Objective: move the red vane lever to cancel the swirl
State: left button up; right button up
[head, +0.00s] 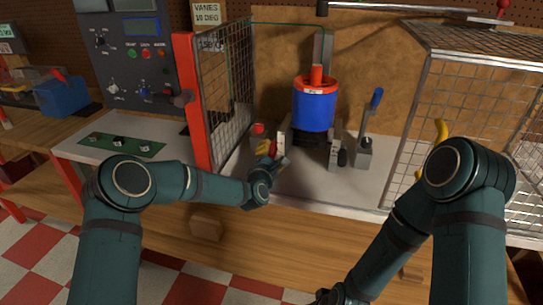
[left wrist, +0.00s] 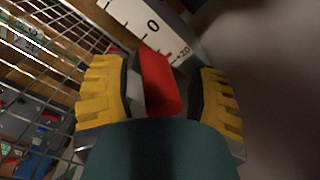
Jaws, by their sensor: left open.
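The red vane lever (left wrist: 158,82) shows in the left wrist view, between the two yellow-padded fingers of my left gripper (left wrist: 165,95). The gripper is open, with a visible gap between the lever and the right finger; contact on the left side is unclear. A white scale (left wrist: 140,22) marked 0 and 20 lies just beyond the lever, with a small red mark near the 20. In the head view my left gripper (head: 270,150) is beside the blue duct (head: 315,108) with its red rim.
A mesh guard with a red post (head: 194,105) stands left of the duct, and a mesh cage (head: 475,90) stands to the right. A blue-handled lever (head: 372,110) rises right of the duct. A control panel (head: 135,55) is at the back left.

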pick_arm(q)
jog(key=shift+s, duration=0.1)
jog(key=v, duration=1.1)
jog(key=shift+s+a, duration=0.2)
jog(key=shift+s, duration=0.15)
